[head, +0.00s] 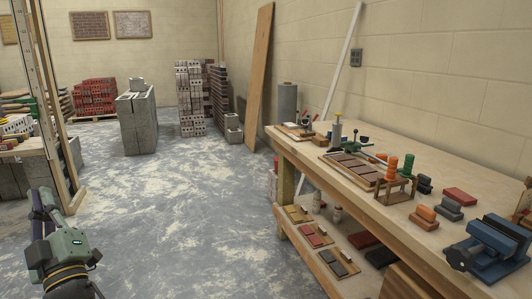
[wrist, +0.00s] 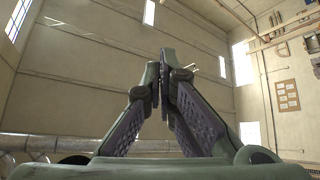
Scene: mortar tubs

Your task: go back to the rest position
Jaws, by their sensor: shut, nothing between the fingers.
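My gripper (wrist: 163,58) is shut and empty in the wrist view, its two fingers meeting at the tips. It points up towards the high walls and windows of the hall. In the head view my gripper (head: 42,200) shows at the lower left, pointing upward, over the floor and away from the workbench (head: 440,242). It touches nothing that I can see.
The workbench on the right carries trays, coloured blocks and a blue clamp-like tool (head: 490,246). A timber post frame (head: 52,110) stands close at left. Grey blocks (head: 137,120) and brick stacks (head: 190,98) stand farther back. The middle floor (head: 185,200) is clear.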

